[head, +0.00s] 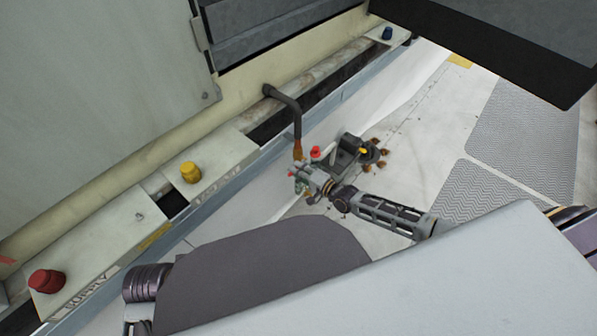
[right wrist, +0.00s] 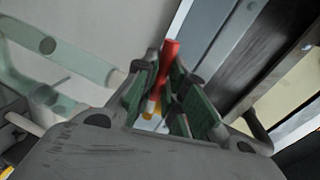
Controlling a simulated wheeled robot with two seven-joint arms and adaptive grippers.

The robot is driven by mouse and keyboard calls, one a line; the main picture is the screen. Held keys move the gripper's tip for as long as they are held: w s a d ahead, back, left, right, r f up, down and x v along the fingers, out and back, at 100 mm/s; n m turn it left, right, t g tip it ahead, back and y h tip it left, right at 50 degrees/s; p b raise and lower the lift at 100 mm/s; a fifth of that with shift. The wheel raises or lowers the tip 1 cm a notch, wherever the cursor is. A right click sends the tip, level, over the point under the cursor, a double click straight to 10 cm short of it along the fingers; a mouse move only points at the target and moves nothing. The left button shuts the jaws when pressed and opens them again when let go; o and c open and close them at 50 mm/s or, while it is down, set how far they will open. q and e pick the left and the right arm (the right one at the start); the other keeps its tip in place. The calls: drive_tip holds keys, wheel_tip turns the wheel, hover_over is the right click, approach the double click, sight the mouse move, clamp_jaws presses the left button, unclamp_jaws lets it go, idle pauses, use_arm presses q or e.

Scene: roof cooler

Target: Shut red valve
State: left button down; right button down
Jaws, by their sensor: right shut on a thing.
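My right gripper (head: 303,182) reaches in beside the long ledge in the head view. In the right wrist view its green-padded fingers (right wrist: 165,100) stand on both sides of a red handle (right wrist: 170,58), shut on it. Something orange and white shows below the handle between the fingers. In the head view a small red piece (head: 315,152) shows just above the gripper; I cannot tell whether it is the same handle. A separate red knob (head: 47,281) sits on the ledge at the lower left, far from the gripper. My left gripper is not in view.
A yellow knob (head: 190,172) and a blue knob (head: 387,33) sit along the ledge. Grey tread mats (head: 525,120) lie on the pale roof at the right.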

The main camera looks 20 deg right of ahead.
drive_tip(key=shift+r+m, duration=0.3)
drive_tip(key=shift+m, duration=0.3)
drive_tip(key=c, duration=1.5)
unclamp_jaws()
drive_tip(key=shift+r, duration=0.1)
drive_tip(key=shift+s, duration=0.1)
drive_tip(key=shift+d+v, duration=0.2)
drive_tip(key=shift+v, duration=5.75)
